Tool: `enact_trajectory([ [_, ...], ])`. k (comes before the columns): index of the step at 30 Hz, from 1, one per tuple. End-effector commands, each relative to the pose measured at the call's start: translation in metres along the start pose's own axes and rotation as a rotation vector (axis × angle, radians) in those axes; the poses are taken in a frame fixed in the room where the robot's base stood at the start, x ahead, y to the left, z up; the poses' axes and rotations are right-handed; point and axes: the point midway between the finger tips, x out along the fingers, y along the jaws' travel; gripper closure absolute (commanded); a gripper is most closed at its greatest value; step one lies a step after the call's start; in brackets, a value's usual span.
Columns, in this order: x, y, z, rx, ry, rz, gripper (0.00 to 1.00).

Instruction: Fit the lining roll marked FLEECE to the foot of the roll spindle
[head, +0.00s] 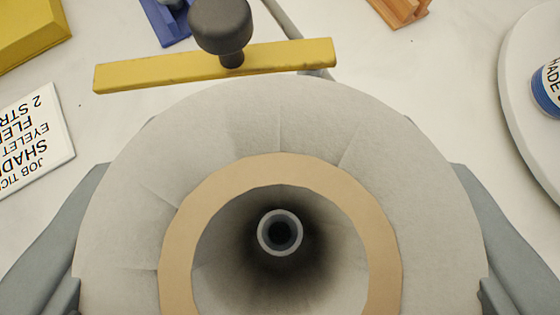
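A large pale grey lining roll (130,215) with a tan core ring (180,240) fills the lower middle of the head view, seen end-on from above. No FLEECE mark shows on its visible face. The grey fingers of my gripper (280,270) stand against its left and right sides, shut on it. The round tip of the roll spindle (280,233) shows through the bore, above the middle of the opening in the picture. The spindle's foot is hidden, and I cannot tell how far down the spindle the roll sits.
A yellow bar (140,77) with a dark knob (221,25) lies just beyond the roll. A job ticket (35,140) lies left. A pale round tray (515,110) with a blue labelled spool (543,95) stands right. Yellow (25,30), blue (165,30) and orange (402,10) objects lie behind.

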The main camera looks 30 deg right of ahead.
Motion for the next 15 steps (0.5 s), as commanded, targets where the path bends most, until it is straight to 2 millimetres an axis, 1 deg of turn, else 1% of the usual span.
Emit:
enact_trajectory([
  [15,0.005,-0.0001,0.0064,0.0,0.001,-0.001,0.69],
])
